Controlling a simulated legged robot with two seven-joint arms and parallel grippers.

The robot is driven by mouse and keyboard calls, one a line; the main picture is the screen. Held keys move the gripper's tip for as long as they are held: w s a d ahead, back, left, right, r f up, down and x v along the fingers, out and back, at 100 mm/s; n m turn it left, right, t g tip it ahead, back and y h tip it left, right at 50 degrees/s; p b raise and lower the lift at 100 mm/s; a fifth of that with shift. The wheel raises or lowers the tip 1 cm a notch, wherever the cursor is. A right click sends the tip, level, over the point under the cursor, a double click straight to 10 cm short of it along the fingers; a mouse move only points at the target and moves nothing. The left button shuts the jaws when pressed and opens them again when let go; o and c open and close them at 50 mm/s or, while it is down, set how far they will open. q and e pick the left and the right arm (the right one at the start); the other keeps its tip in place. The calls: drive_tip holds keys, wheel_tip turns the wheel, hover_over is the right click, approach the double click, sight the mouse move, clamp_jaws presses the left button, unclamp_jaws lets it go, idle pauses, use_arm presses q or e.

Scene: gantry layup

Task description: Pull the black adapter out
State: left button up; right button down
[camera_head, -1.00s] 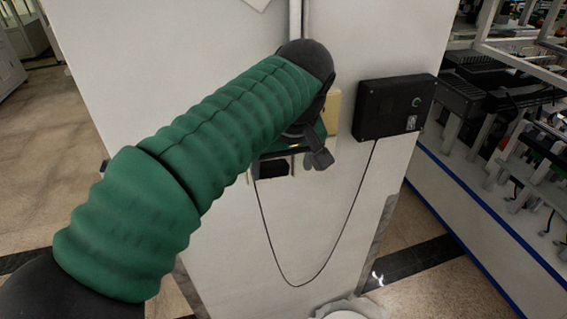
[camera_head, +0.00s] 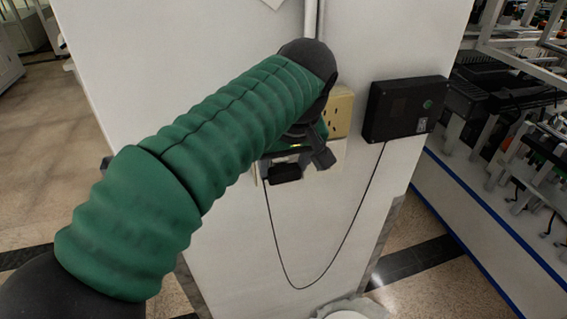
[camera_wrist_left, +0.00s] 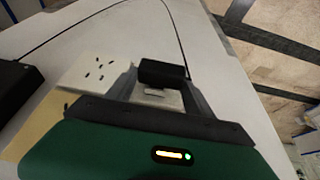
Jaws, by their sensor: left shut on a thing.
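The black adapter (camera_head: 285,172) is at the front of the white column, low beside the socket plates, with a thin black cable hanging from it. In the left wrist view the adapter (camera_wrist_left: 162,72) sits between the two fingers of my left gripper (camera_wrist_left: 161,80). The gripper (camera_head: 300,166) is shut on it. A white socket plate (camera_wrist_left: 90,70) with slots shows beside it, and a beige socket plate (camera_head: 341,112) is partly hidden by my wrist. I cannot tell whether the adapter's pins are in a socket. My right gripper is not in view.
A black box (camera_head: 404,108) is mounted on the column to the right. The cable (camera_head: 345,240) loops down between adapter and box. A white conduit (camera_head: 310,20) runs up the column. Shelves with equipment (camera_head: 510,100) stand at the right. Floor at the left is clear.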

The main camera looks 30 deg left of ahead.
use_arm(q)
drive_tip(key=shift+w+a, duration=0.2)
drive_tip(key=shift+s, duration=0.1)
drive_tip(key=shift+d+f, duration=0.1)
drive_tip(key=shift+d, duration=0.05)
drive_tip(key=shift+s+d, duration=0.5)
drive_tip(key=shift+d, duration=0.2)
drive_tip(key=shift+a, duration=0.15)
drive_tip(key=shift+s+d+b, duration=0.65)
drive_tip(key=shift+s+d, duration=0.5)
drive_tip(key=shift+d, duration=0.25)
